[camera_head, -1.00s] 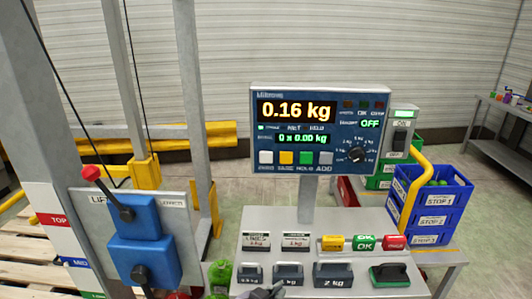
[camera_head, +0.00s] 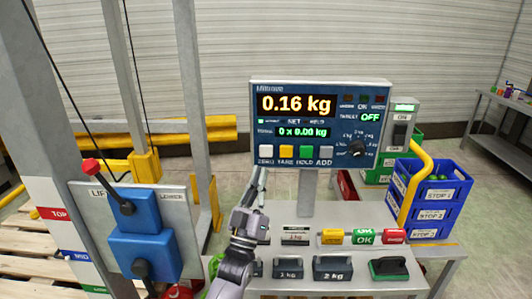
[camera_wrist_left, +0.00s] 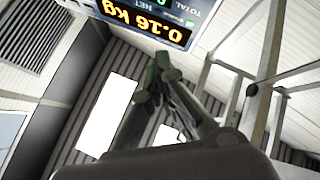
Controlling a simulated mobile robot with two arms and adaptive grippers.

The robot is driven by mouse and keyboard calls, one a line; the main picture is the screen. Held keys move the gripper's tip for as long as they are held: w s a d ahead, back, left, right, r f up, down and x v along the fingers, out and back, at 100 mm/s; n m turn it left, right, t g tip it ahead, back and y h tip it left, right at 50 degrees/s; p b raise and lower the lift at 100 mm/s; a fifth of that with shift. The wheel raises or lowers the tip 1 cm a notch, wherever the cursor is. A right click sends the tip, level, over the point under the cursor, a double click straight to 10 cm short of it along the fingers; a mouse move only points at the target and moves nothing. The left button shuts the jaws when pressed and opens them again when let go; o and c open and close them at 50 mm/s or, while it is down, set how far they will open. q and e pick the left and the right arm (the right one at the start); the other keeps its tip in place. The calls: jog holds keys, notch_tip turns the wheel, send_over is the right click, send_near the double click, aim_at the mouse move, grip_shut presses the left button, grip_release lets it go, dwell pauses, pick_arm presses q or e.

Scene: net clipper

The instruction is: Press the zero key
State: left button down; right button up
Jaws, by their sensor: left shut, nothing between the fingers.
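The blue scale panel (camera_head: 300,90) stands on a post above the bench and its main display (camera_head: 296,105) reads 0.16 kg. The white zero key (camera_head: 266,151) is at the left end of the row of keys along its lower edge. My left gripper (camera_head: 259,178) is shut and empty, pointing up just below the zero key. I cannot tell whether its tips touch the panel. In the left wrist view the shut fingers (camera_wrist_left: 163,68) reach up below the panel's display (camera_wrist_left: 150,22). My right gripper is not in view.
Yellow, green and grey keys sit right of the zero key, with a dial (camera_head: 356,148) beyond. Weights (camera_head: 332,268) and colored stamps (camera_head: 364,237) lie on the bench (camera_head: 300,284). A blue lift lever box (camera_head: 140,235) stands left; blue crates (camera_head: 436,210) are right.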

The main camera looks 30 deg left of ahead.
aim_at(263, 157)
pick_arm(q)
jog(key=shift+w+a+b, duration=0.7)
jog(key=shift+w+a, duration=0.05)
jog(key=shift+w, duration=0.5)
jog(key=shift+w+a+b, duration=0.7)
jog(key=shift+w+a, duration=0.1)
jog(key=shift+w, duration=0.5)
jog(key=shift+w+a+b, duration=0.7)
jog(key=shift+w+a, duration=0.05)
jog(key=shift+w, duration=0.5)
jog(key=shift+w+a, duration=0.2)
jog(key=shift+w, duration=0.15)
jog(key=shift+w+a+b, duration=0.2)
jog(key=shift+w+b, duration=0.15)
jog(key=shift+b, duration=0.2)
jog(key=shift+s, duration=0.1)
jog(key=shift+s+d+p, duration=0.45)
jog(key=shift+s, duration=0.2)
